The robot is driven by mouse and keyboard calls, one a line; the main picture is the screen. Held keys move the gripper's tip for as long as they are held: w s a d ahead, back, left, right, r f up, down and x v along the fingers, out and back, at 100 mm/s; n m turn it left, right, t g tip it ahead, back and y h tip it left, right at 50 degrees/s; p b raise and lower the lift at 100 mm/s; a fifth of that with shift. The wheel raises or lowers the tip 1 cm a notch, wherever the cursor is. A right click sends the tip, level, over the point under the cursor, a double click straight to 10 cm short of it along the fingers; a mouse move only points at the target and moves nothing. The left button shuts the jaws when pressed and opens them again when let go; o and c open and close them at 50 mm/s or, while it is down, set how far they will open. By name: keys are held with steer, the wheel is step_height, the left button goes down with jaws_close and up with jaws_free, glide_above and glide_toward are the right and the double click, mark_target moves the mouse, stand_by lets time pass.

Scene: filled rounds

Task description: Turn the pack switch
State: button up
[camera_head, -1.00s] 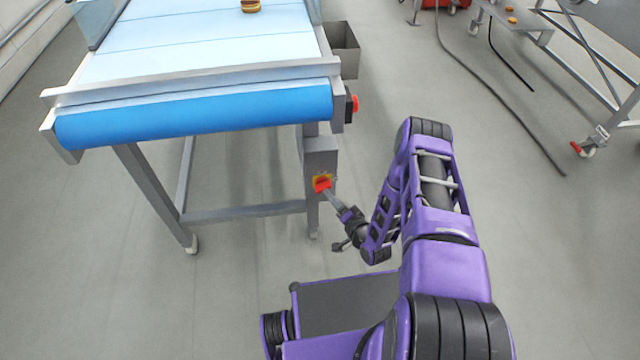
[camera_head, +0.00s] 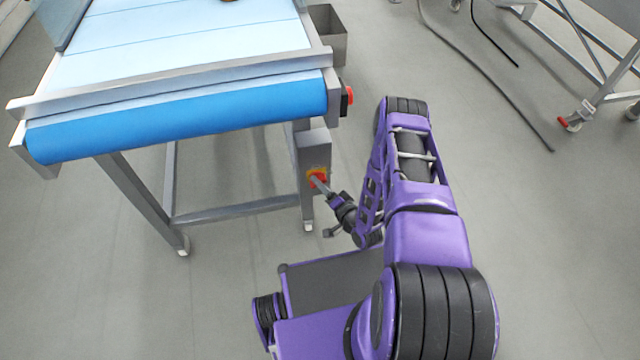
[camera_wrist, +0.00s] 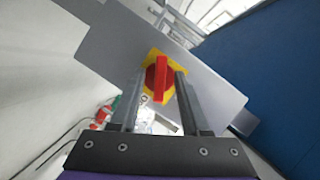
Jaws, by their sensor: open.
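The pack switch (camera_head: 317,178) is a red rotary knob on a yellow plate, mounted on a grey box under the near right corner of the conveyor. In the wrist view the red knob (camera_wrist: 159,79) stands between my fingers, its grip bar running nearly upright in the picture. My gripper (camera_head: 322,184) is at the switch, and the wrist view shows its two fingers (camera_wrist: 156,88) open, one on each side of the knob. I cannot tell whether either finger touches it.
The conveyor (camera_head: 180,115) with a blue belt end stands at the left. A red button (camera_head: 349,95) sits above the switch box on its side. A grey bin (camera_head: 327,40) hangs behind it. A cable (camera_head: 480,80) lies on the floor at right, near a wheeled frame (camera_head: 590,110).

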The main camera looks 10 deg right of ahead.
jaws_close()
stand_by(0.4)
steer(key=shift+a+r+n+g+h+p, duration=0.1)
steer(key=shift+n+g+h+p, duration=0.15)
steer(key=shift+n+h, duration=0.6)
steer(key=shift+a+n+g+h+p, duration=0.1)
steer(key=shift+n+g+h+p, duration=0.2)
steer(key=shift+n, duration=0.95)
steer(key=shift+d, duration=0.1)
jaws_free()
